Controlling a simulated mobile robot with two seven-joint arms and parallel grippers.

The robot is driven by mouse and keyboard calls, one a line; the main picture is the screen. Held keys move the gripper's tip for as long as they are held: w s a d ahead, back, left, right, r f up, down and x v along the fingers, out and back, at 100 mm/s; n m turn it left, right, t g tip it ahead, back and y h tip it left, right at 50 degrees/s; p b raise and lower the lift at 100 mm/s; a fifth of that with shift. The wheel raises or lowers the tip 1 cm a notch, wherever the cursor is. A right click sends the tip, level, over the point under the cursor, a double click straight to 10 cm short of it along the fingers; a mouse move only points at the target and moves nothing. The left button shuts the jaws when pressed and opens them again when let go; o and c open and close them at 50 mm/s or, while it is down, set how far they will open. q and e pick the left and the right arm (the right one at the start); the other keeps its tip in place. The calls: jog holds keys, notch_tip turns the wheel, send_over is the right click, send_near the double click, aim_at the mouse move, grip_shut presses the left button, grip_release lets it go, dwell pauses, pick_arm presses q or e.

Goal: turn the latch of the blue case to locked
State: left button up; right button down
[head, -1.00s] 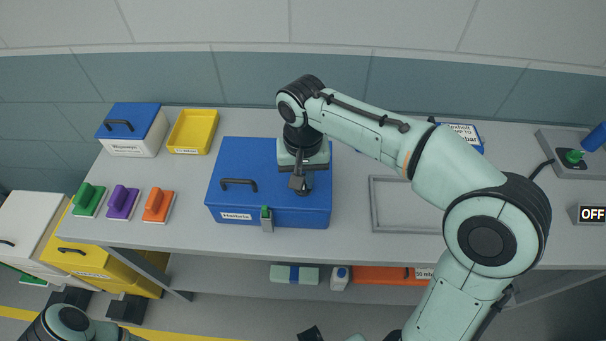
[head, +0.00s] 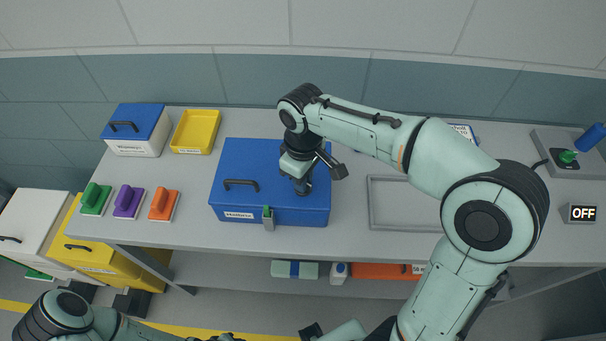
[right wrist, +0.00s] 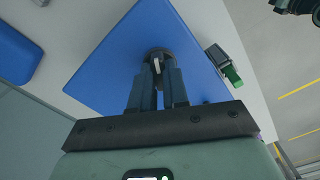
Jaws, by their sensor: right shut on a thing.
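The blue case (head: 233,158) stands on the bench, its lid down. A black carry handle (head: 240,183) lies on the lid, left of my right gripper. A grey clasp with a green tab (head: 268,218) sits on the front side; it also shows in the right wrist view (right wrist: 224,66). My right gripper (head: 300,188) points down at the right part of the lid. In the right wrist view its fingers (right wrist: 157,75) are shut on a dark round knob (right wrist: 158,54) with a pale mark, apparently the latch, partly hidden by them. My left arm shows at the bottom left; its jaws are not clear.
A blue-lidded white box (head: 137,130) and a yellow tray (head: 195,131) stand at the back left. Green, purple and orange handled blocks (head: 128,201) stand at the front left. A grey frame (head: 400,228) lies right of the case, below my right arm.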

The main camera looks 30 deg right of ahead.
pick_arm(q)
jog(key=shift+w+r+p, duration=0.5)
jog(key=shift+w+r, duration=0.1)
jog(key=shift+r, duration=0.15)
pick_arm(e)
jog(key=n, duration=0.5)
jog(key=shift+n, duration=0.4)
jog(key=c, duration=1.1)
grip_release()
jog(key=shift+r, duration=0.1)
pick_arm(q)
jog(key=shift+t, duration=0.3)
jog(key=w+r+p, duration=0.2)
jog(key=w+r, duration=0.1)
pick_arm(e)
notch_tip(320, 180, up, 13)
jog(key=shift+r, duration=0.1)
pick_arm(q)
jog(key=shift+s, duration=0.2)
